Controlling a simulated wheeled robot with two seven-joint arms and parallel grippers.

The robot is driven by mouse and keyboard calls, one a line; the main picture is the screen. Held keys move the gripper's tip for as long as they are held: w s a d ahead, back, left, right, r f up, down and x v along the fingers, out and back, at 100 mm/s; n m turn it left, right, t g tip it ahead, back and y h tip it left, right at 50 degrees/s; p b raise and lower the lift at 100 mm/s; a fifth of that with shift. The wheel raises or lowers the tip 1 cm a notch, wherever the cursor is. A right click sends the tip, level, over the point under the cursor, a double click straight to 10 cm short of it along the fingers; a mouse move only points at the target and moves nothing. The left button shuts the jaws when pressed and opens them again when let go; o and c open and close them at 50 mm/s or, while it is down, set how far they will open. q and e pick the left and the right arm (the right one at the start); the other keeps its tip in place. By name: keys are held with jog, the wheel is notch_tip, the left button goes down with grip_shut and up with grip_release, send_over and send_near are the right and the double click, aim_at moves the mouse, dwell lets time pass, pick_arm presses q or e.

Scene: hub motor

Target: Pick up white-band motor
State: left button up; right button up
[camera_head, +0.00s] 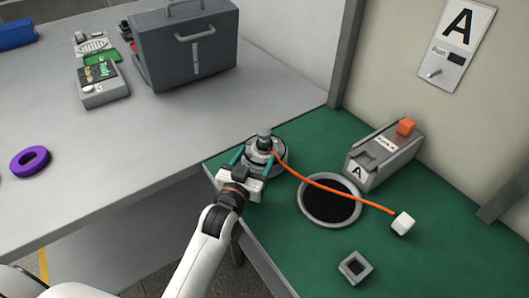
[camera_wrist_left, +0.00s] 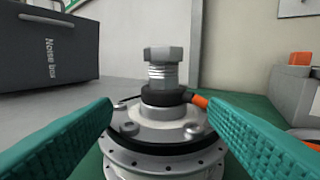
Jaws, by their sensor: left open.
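The motor (camera_head: 277,153) is a round grey hub with a pale top and a bolt-like shaft standing upright. It sits on the green mat at the mat's back left. An orange cable runs from it to a white connector block (camera_head: 403,224). My left gripper (camera_head: 251,158) is open at the motor, with teal fingers on either side of it. In the left wrist view the motor (camera_wrist_left: 165,130) stands between and beyond the two spread fingers. I cannot tell whether either finger touches it. A white band on its side is not clearly visible. My right gripper is not in view.
On the green mat (camera_head: 310,255) are a black round pad with a grey rim (camera_head: 330,199), a small square socket (camera_head: 355,267) and a grey box marked A (camera_head: 385,157). A grey noise box (camera_head: 185,45), a tester (camera_head: 103,86) and a purple ring (camera_head: 30,161) are on the grey table.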

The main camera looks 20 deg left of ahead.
aim_at(261, 150)
pick_arm(q)
jog(key=w, duration=0.4)
jog(key=shift+w+d+f, duration=0.15)
jog(key=shift+d, duration=0.2)
grip_shut()
jog(key=shift+r, duration=0.25)
